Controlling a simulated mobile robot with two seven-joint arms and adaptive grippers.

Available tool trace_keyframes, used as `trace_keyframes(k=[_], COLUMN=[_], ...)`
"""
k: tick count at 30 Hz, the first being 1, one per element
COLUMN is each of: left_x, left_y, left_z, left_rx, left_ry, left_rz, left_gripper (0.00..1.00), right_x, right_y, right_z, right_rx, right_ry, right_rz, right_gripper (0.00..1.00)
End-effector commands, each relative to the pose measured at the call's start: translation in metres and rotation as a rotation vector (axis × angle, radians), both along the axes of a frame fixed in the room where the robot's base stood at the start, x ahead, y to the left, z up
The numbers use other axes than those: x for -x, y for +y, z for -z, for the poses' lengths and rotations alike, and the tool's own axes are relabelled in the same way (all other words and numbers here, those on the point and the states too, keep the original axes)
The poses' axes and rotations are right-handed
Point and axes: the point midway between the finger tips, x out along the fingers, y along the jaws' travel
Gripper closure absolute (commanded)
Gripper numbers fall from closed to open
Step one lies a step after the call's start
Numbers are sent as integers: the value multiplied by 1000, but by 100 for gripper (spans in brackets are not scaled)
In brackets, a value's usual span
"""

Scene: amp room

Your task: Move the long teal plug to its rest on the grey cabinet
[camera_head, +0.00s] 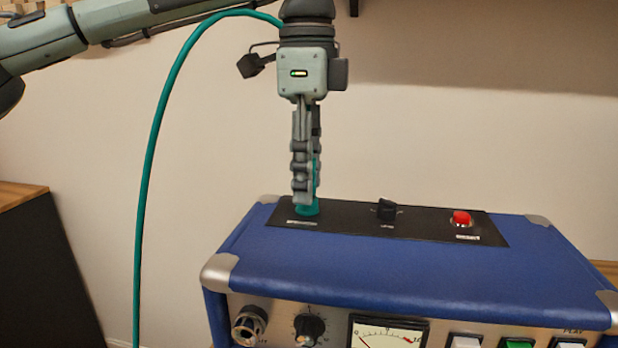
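The long teal plug (308,209) stands upright at the left end of the black panel (345,219) on top of the blue amp (400,265). Its teal base shows at the panel, and a strip of its shaft shows beside the fingers. My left gripper (305,198) points straight down over the plug, with its fingertips just above the base. The near finger hides most of the plug and the far finger, so I cannot tell whether they grip it. My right gripper is not in view. I see no rest and no clearly grey cabinet.
A teal cable (146,185) arches from behind my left wrist down the left side. A black knob (387,210) and a red button (461,218) stand on the panel. A dark cabinet with a wooden top (18,194) is at the left edge. Bare wall lies behind.

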Motion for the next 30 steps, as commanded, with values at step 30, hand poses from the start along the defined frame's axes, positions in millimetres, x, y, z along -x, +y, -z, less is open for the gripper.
trace_keyframes(k=[30], left_x=[0], left_y=[0], left_z=[-6], left_rx=[0], left_ry=[-1], left_rz=[0], left_gripper=[100], right_x=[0], right_y=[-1], right_z=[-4], right_rx=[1], right_ry=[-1], right_rz=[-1], right_gripper=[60])
